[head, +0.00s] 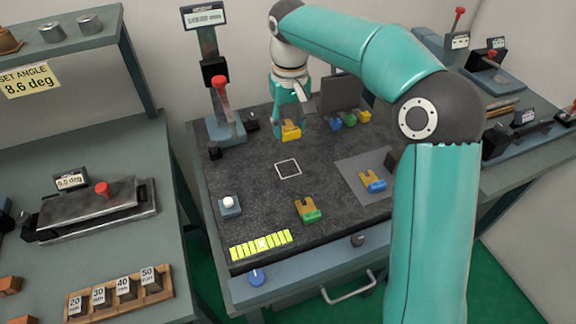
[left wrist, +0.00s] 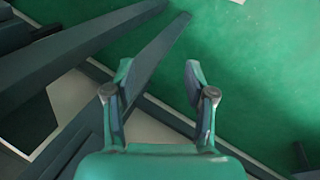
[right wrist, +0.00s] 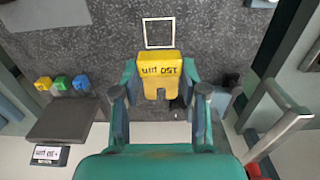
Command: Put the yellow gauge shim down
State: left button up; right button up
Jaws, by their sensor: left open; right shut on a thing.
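The yellow gauge shim (head: 291,130) is a notched block. My right gripper (head: 291,122) is shut on it over the back of the dark granite plate (head: 250,180). In the right wrist view the shim (right wrist: 158,66) sits between the fingers (right wrist: 158,105), with lettering on its face. Whether it touches the plate or hangs just above it I cannot tell. A white outlined square (head: 288,169) on the plate lies clear in front of the shim. My left gripper (left wrist: 155,85) is open and empty over the green floor; it is not seen in the head view.
A green-ended shim (head: 308,210) lies at the plate's front, and a blue-ended one (head: 372,181) on a grey mat (head: 352,170). A red-levered stand (head: 220,95) is at the back left. A dark screen (head: 340,94) and small coloured blocks (head: 350,120) are right of the gripper.

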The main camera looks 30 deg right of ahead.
aim_at(290, 172)
notch_tip(290, 172, down, 13)
jog(key=shift+r, duration=0.1)
dwell(0.3)
jog(key=o, duration=1.1)
jog(key=shift+c, duration=0.2)
jog(key=shift+o, duration=0.4)
notch_tip(290, 172, up, 12)
jog(key=shift+s, duration=0.1)
